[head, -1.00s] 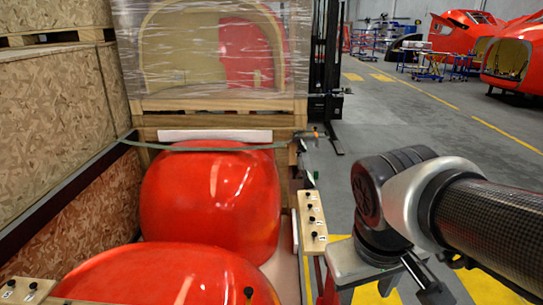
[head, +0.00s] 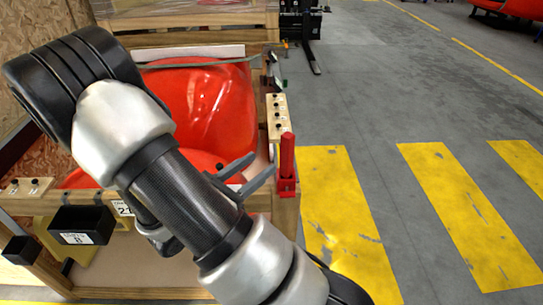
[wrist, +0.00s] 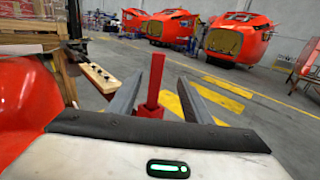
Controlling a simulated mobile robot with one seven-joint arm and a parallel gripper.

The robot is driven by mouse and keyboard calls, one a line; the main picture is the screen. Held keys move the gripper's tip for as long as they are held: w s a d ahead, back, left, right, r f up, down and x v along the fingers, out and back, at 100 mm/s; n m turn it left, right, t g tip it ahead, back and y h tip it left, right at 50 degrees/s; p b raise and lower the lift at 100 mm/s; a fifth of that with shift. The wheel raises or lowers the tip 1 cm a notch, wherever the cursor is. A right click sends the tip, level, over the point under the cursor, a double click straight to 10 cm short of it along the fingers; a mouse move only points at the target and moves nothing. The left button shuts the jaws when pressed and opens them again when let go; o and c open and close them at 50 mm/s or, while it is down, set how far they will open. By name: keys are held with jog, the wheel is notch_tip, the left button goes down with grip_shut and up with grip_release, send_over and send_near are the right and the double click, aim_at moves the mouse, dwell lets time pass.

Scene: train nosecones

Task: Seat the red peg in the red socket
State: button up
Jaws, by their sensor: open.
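The red peg (head: 287,153) stands upright at the right front corner of the wooden crate in the head view. Its lower end meets the red socket (head: 287,187), a small red block on the corner post. How deep the peg sits is hidden. My gripper (head: 264,162) is open and empty, its two grey fingers pointing at the peg from the left, apart from it. In the wrist view the peg (wrist: 155,80) rises upright between the lines of the open fingers, with the red socket (wrist: 151,110) at its foot.
A red nosecone (head: 205,100) lies in the crate left of my gripper. A wooden strip with black knobs (head: 277,118) runs along the crate's right side. A black bin (head: 82,224) hangs at the front. The floor right of the crate is clear, with yellow stripes (head: 345,220).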

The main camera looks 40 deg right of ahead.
aim_at(286, 145)
jog(key=p+x, duration=0.1)
jog(key=x, duration=1.1)
jog(key=shift+s, duration=0.1)
jog(key=shift+w+r+p+x, duration=0.15)
jog(key=shift+p+x, duration=0.2)
jog(key=shift+x, duration=0.95)
jog(key=shift+w+r+p+x, duration=0.15)
jog(key=shift+p+x, duration=0.15)
jog(key=shift+x, duration=1.05)
jog(key=shift+a, duration=0.1)
grip_shut()
